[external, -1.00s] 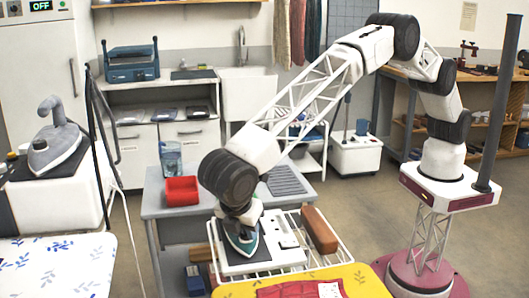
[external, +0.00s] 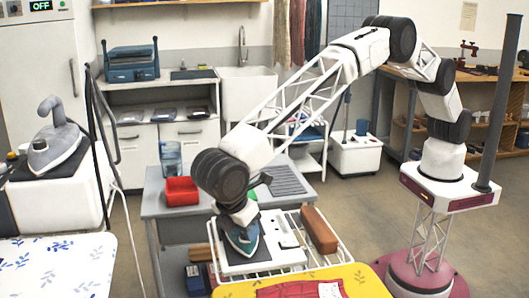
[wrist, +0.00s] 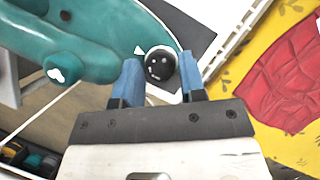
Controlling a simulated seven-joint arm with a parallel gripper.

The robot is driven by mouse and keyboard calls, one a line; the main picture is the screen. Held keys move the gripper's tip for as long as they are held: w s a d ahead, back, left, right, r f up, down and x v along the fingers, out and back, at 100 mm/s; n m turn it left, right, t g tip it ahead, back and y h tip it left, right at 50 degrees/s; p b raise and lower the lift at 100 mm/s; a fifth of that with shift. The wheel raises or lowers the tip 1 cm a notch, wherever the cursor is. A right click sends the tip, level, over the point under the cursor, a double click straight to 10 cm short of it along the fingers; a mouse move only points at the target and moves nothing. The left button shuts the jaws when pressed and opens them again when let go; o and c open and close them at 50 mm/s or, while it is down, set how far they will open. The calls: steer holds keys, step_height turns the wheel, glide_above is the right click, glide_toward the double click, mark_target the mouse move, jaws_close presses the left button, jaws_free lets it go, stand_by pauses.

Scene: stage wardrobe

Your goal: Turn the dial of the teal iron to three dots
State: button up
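The teal iron (external: 246,247) sits on a dark pad on the white stand below my arm. Its teal body (wrist: 75,35) fills the upper left of the wrist view. Its black round dial (wrist: 160,65) carries small white dots, too small to read surely. A white triangle mark lies at the dial's upper left. My gripper (wrist: 161,62) has two blue fingers, one on each side of the dial. They are apart with slim gaps beside it; I cannot tell whether either touches. In the external view, my wrist hides the fingertips and dial.
A white wire rack (external: 338,258) surrounds the stand, with a brown block (external: 319,230) at its right. A red bin (external: 181,190) and a clear jug (external: 171,158) stand behind on the grey table. A yellow board (external: 365,283) with red cloth lies in front.

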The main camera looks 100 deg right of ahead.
steer(key=o, duration=0.3)
steer(key=shift+r, duration=0.15)
steer(key=shift+v, duration=3.75)
